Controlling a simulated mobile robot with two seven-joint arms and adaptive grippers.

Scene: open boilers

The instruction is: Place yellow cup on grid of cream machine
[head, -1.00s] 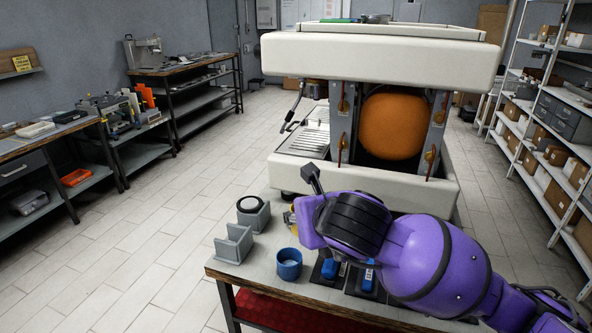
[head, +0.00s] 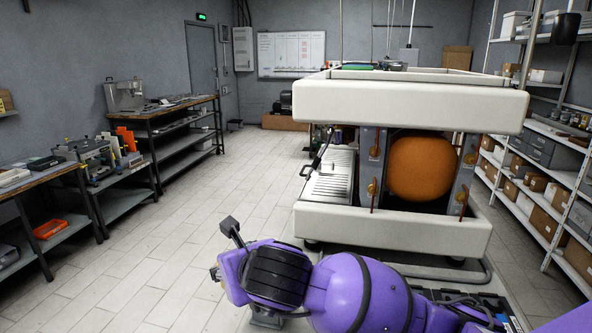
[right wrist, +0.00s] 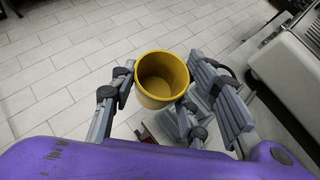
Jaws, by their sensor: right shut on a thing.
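The yellow cup (right wrist: 163,80) is in the right wrist view, its open mouth facing the camera. My right gripper (right wrist: 157,92) is shut on it, with grey fingers on either side. In the head view my purple right arm crosses the bottom, its wrist at lower left; its fingers and the cup are mostly hidden there. The cream machine (head: 408,104) stands right of centre. Its slatted metal grid (head: 331,178) lies on the machine's left side, beyond and to the right of my wrist. The cup is apart from the grid. My left gripper is not in view.
An orange round tank (head: 421,168) sits inside the machine between upright posts with levers. Workbenches (head: 185,105) line the left wall and shelves (head: 560,150) stand at right. The tiled floor (head: 225,200) left of the machine is clear.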

